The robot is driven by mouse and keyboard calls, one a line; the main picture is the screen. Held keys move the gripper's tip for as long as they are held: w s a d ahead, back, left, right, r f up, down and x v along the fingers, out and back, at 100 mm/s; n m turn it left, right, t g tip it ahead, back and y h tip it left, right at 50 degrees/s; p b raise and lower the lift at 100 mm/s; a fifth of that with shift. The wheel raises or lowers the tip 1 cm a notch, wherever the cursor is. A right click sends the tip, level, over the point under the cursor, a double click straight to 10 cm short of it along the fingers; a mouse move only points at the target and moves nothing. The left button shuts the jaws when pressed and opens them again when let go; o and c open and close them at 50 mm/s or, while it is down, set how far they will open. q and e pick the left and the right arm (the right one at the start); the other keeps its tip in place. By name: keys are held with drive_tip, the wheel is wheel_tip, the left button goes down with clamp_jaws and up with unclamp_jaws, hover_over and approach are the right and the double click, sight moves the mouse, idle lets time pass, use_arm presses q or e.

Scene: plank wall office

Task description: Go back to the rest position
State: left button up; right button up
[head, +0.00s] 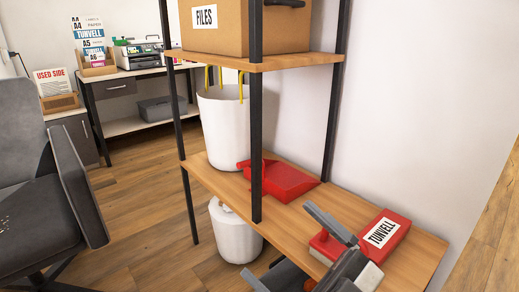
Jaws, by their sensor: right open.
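My right gripper (347,250) comes in at the bottom of the head view, in front of the shelf's lower wooden board. Its jaws are open, with nothing seen held between them. A red box with a white TUNVELL label (383,232) lies on that board, just behind and beside the gripper; the gripper hides part of its left side. I cannot tell whether they touch. My left gripper is not in view.
The black-framed shelf (230,187) also holds a red dustpan-like item (277,180), a white bin (224,127) and a FILES box (218,28). A white canister (234,235) stands below. An office chair (40,190) is at left; floor between is free.

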drive_tip(key=s+d+f+m+h, duration=0.2)
drive_tip(key=f+m+h, duration=0.4)
drive_tip(key=f+m, duration=0.1)
drive_tip(key=s+d+f+m+h, duration=0.2)
drive_tip(key=f+m+h, duration=0.4)
drive_tip(key=f+m, duration=0.2)
use_arm(q)
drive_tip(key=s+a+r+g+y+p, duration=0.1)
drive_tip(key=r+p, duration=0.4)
drive_tip(key=p, duration=0.8)
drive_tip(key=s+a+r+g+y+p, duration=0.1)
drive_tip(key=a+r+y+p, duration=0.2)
drive_tip(key=p, duration=1)
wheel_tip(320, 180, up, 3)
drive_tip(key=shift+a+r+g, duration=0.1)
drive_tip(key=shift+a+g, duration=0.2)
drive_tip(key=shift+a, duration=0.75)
use_arm(e)
drive_tip(key=s+d+r+g+h, duration=0.2)
drive_tip(key=d+r+g+h, duration=0.1)
drive_tip(key=r, duration=0.8)
drive_tip(key=d+h, duration=0.1)
drive_tip(key=d, duration=0.1)
drive_tip(key=shift+d+r, duration=0.25)
drive_tip(key=shift+d, duration=0.05)
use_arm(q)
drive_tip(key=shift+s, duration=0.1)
use_arm(e)
drive_tip(key=shift+w, duration=0.1)
